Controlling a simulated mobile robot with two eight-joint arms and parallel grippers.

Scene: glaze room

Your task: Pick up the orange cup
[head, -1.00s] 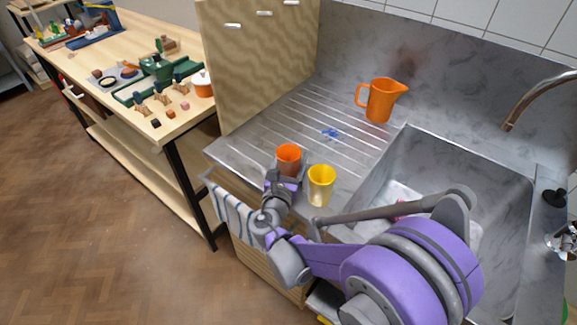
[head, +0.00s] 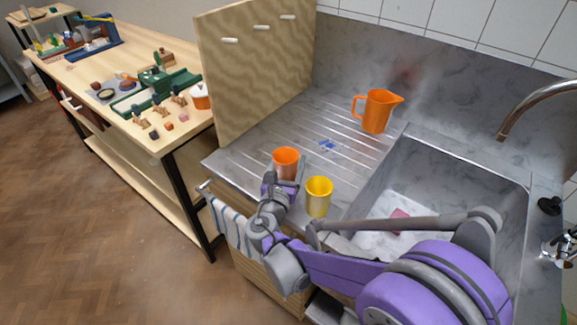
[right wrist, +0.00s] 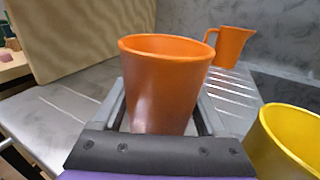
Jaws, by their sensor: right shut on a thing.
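The orange cup (head: 286,160) is upright near the front edge of the ribbed drainboard. It also shows in the right wrist view (right wrist: 166,80), large and between the two fingers. My right gripper (head: 284,180) is shut on the orange cup, with one finger on each side of it. I cannot tell whether the cup's base touches the drainboard. My left gripper is not in view.
A yellow cup (head: 318,197) stands close to the right of the orange cup. An orange jug (head: 376,111) stands farther back by the wall. The sink basin (head: 450,175) lies to the right, and a wooden board (head: 255,70) rises at the left.

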